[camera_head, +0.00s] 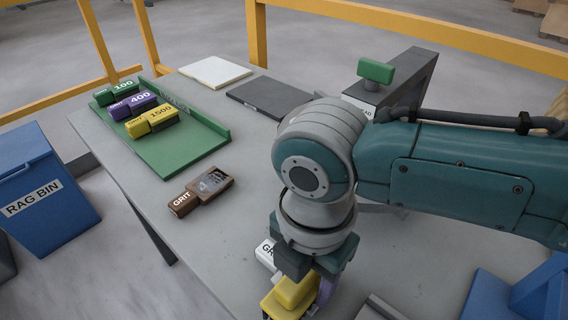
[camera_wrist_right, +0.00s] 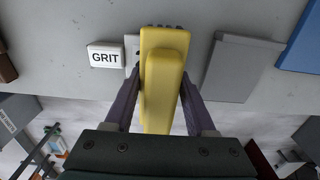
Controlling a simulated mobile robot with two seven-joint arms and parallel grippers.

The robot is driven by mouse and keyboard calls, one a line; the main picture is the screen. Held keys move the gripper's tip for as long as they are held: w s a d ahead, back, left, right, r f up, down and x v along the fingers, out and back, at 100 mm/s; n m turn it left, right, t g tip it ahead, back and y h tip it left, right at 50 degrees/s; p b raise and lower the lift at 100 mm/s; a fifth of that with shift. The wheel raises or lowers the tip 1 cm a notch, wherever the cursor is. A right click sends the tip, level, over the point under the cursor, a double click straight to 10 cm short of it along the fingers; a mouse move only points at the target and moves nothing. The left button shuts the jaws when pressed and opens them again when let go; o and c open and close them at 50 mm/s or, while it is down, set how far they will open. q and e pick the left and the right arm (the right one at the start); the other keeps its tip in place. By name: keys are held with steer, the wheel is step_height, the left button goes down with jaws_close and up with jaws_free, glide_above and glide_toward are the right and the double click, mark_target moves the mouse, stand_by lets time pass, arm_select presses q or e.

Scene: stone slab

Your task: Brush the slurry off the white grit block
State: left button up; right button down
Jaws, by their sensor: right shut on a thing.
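The white grit block (camera_head: 265,253) lies on the stone-grey table, partly hidden behind my right gripper in the head view. In the right wrist view the white grit block (camera_wrist_right: 104,57) shows its GRIT label, and a pale part with dark marks beside it runs behind the brush. My right gripper (camera_head: 303,284) is shut on a yellow brush (camera_head: 287,299). In the wrist view the brush (camera_wrist_right: 165,52) stands between the fingers, with dark bristle ends at its far edge. It overlaps the block's right end; whether they touch I cannot tell. My left gripper is out of view.
A brown grit block (camera_head: 200,190) lies left of centre. A green tray (camera_head: 188,148) holds green, purple and yellow blocks. A white slab (camera_head: 214,72) and dark slab (camera_head: 268,97) lie at the back. A grey plate (camera_wrist_right: 243,68) lies right of the brush. A blue rag bin (camera_head: 40,185) stands left.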

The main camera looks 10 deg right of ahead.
steer(key=shift+w+d+f, duration=0.1)
steer(key=shift+w+d, duration=0.45)
steer(key=shift+d, duration=0.2)
steer(key=shift+w+d, duration=0.35)
steer(key=shift+d, duration=0.15)
steer(key=shift+r+p, duration=0.65)
steer(key=shift+r, duration=0.3)
steer(key=shift+f, duration=0.1)
